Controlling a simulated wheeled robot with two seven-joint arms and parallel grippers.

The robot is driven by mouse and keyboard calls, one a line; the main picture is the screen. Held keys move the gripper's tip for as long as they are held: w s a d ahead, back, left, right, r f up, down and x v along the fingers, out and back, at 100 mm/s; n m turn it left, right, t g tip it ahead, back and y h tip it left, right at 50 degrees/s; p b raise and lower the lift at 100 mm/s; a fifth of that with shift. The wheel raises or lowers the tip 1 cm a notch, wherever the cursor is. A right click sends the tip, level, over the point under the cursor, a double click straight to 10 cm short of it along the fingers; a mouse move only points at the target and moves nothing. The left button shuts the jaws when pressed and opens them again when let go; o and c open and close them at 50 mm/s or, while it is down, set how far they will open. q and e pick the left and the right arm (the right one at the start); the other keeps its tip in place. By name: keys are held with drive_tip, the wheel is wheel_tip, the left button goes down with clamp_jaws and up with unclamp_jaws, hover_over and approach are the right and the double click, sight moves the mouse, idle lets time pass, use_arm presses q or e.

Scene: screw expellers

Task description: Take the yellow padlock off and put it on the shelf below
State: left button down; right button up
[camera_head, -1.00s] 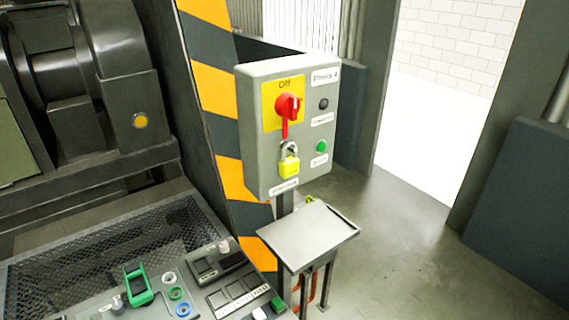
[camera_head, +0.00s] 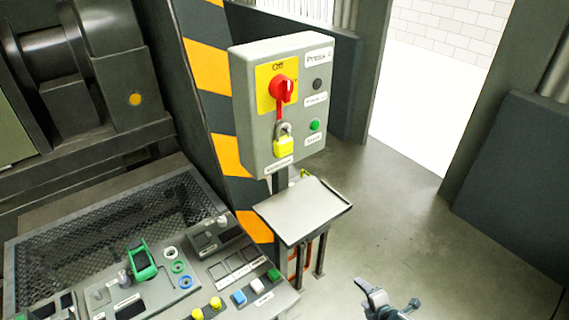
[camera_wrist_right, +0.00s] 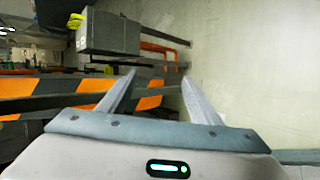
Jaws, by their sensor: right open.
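The yellow padlock (camera_head: 284,146) hangs by its shackle below the red rotary switch (camera_head: 283,90) on the front of the grey control box (camera_head: 296,160). The small grey shelf (camera_head: 302,212) is mounted under the box and its top looks empty. My right gripper (camera_head: 387,300) shows at the bottom of the head view, lower and to the right of the shelf, apart from padlock and shelf. In the right wrist view its two fingers (camera_wrist_right: 157,95) are spread with nothing between them. My left gripper is not in view.
A console (camera_head: 190,280) with buttons and a mesh panel stands at the lower left. A striped orange and dark post (camera_head: 211,70) is behind the box. Orange pipes (camera_wrist_right: 160,50) and legs are under the shelf. Open floor (camera_head: 420,220) lies to the right.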

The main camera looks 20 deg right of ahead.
drive_tip(key=w+a+r+n+t+p, duration=0.1)
drive_tip(key=w+r+n, duration=0.2)
drive_tip(key=r, duration=0.5)
drive_tip(key=w+a+r+n+t, duration=0.1)
drive_tip(key=w+r+n, duration=0.15)
drive_tip(key=r, duration=0.45)
drive_tip(key=s+a+r+n+t+y+p, duration=0.1)
drive_tip(key=a+r+n, duration=0.3)
drive_tip(key=r, duration=0.8)
drive_tip(key=s+a+r+n+t+y+p, duration=0.1)
drive_tip(key=r+n, duration=0.5)
drive_tip(key=r, duration=0.6)
drive_tip(key=s+a+r+n+t+y+p, duration=0.1)
drive_tip(key=a+r+n+t+y, duration=0.2)
drive_tip(key=r, duration=0.9)
drive_tip(key=a+n+y, duration=0.2)
drive_tip(key=a, duration=0.2)
drive_tip(key=shift+s+a+r, duration=0.3)
drive_tip(key=shift+r, duration=0.1)
